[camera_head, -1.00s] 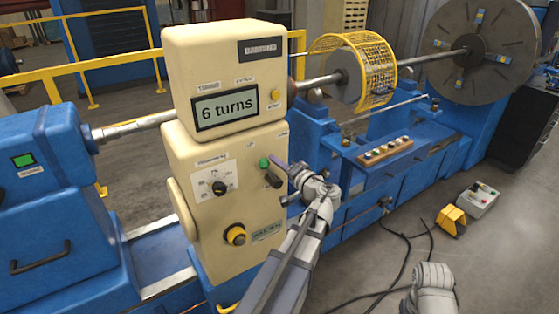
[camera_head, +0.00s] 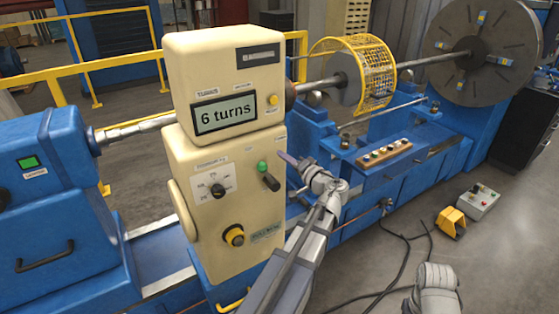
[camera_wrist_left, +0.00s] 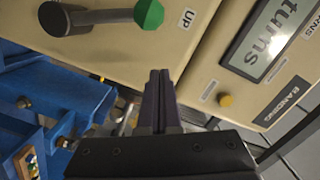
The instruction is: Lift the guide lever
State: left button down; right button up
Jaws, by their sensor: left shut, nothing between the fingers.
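The guide lever is a dark rod with a green knob (camera_head: 262,167) and a black pivot (camera_head: 270,183) on the front of the cream cabinet. The knob end points up, above the pivot. In the left wrist view the green knob (camera_wrist_left: 149,13) is beside the printed word UP, with the black pivot (camera_wrist_left: 54,18) to its left. My left gripper (camera_head: 282,155) is just right of the lever. Its purple fingers (camera_wrist_left: 158,72) are shut together with nothing between them, and a gap shows between them and the knob.
The cream cabinet (camera_head: 190,160) has a display reading "6 turns" (camera_head: 225,113), a rotary dial (camera_head: 217,190) and a yellow-ringed knob (camera_head: 233,236). A yellow cage (camera_head: 380,75) surrounds the shaft behind. A yellow pedal (camera_head: 451,221) and cables lie on the floor at right.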

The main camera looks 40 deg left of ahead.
pick_arm(q)
jog(key=v, duration=0.9)
jog(key=shift+s+d, duration=0.2)
jog(key=shift+s, duration=0.1)
